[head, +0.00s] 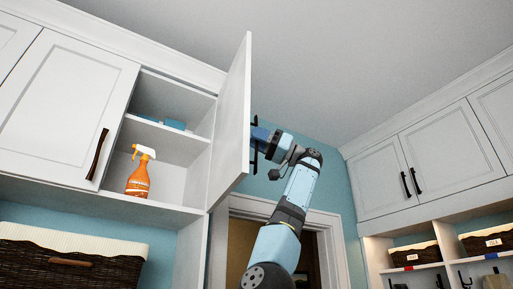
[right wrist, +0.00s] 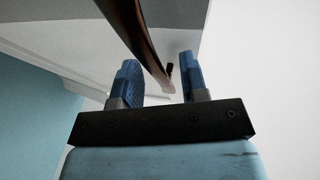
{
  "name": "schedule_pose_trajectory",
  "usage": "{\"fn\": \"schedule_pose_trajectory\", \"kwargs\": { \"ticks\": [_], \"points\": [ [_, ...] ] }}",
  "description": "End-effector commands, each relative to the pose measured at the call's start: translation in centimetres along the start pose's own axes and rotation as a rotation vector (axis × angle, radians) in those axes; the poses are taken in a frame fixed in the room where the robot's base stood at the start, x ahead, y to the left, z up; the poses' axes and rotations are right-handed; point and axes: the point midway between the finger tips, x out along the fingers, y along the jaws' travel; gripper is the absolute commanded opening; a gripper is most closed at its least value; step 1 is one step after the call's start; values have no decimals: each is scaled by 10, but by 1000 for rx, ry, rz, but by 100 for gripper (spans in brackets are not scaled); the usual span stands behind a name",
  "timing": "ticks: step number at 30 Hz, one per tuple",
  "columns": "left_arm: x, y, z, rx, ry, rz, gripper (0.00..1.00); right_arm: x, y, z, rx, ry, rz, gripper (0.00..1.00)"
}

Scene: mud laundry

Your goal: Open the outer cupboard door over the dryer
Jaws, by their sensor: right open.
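The outer cupboard door (head: 232,125) stands swung open, nearly edge-on in the head view, with shelves visible to its left. Its dark handle (head: 254,152) is on the outer face. My right gripper (head: 257,135) is at the handle on that side, partly hidden by the door and wrist. In the right wrist view, my right gripper (right wrist: 158,64) has its blue fingers apart. The dark handle (right wrist: 137,35) runs between or just beyond them; contact cannot be told. My left gripper is not in view.
An orange spray bottle (head: 139,172) stands on the open cupboard's lower shelf. The neighbouring cupboard door (head: 65,105) is closed. A wicker basket (head: 65,262) sits below. More closed cupboards (head: 430,155) are at the right. A doorway is behind my right arm.

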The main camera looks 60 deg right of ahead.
Motion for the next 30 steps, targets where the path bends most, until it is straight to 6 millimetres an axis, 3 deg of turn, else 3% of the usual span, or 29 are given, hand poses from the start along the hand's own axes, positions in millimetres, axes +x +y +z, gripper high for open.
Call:
{"fn": "schedule_pose_trajectory", "kwargs": {
  "ticks": [15,21,30],
  "points": [
    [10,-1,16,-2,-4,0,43,-108,0,1,-1,4,2,40],
    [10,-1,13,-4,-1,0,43,-129,0,0,-1,2,1,40],
    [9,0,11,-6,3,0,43,-134,0,0,-1,2,1,40]
  ]
}}
